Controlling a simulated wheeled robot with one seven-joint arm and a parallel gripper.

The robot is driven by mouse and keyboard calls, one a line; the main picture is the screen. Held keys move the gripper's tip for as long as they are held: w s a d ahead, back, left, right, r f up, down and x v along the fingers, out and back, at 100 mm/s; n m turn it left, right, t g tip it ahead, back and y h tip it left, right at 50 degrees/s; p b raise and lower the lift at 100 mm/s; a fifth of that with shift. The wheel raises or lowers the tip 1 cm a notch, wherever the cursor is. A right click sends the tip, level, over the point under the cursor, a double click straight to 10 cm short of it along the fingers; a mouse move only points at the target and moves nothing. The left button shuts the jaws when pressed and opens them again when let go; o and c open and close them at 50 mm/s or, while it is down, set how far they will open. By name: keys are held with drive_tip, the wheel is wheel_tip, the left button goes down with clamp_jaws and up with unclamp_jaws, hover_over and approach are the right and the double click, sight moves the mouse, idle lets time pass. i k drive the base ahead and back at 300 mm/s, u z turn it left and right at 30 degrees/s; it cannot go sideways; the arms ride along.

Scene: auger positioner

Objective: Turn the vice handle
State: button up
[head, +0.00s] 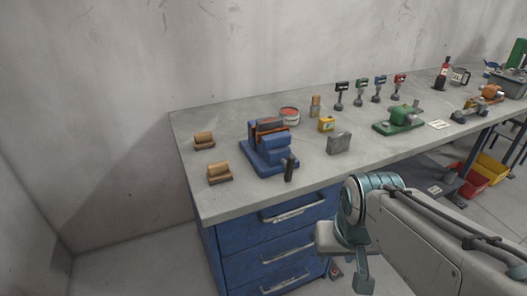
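The blue vice (268,148) stands on the left part of the grey workbench in the head view, with an orange-brown strip between its jaws. Its dark handle (290,168) stands up at the vice's front right, near the bench's front edge. My gripper (349,276) is in front of the bench, below the worktop level and to the right of the vice. It points downward. Its teal fingers look apart, with nothing seen between them. It is well clear of the handle.
The worktop (230,202) also holds wooden blocks (219,173), a grey metal block (339,143), a red-rimmed can (289,114) and a green tool (400,119). Blue drawers (265,240) with handles face me below. Red and yellow bins (478,172) sit at right.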

sight(289, 166)
drive_tip(key=u, duration=2.05)
drive_tip(key=i, duration=0.7)
drive_tip(key=z, duration=3.5)
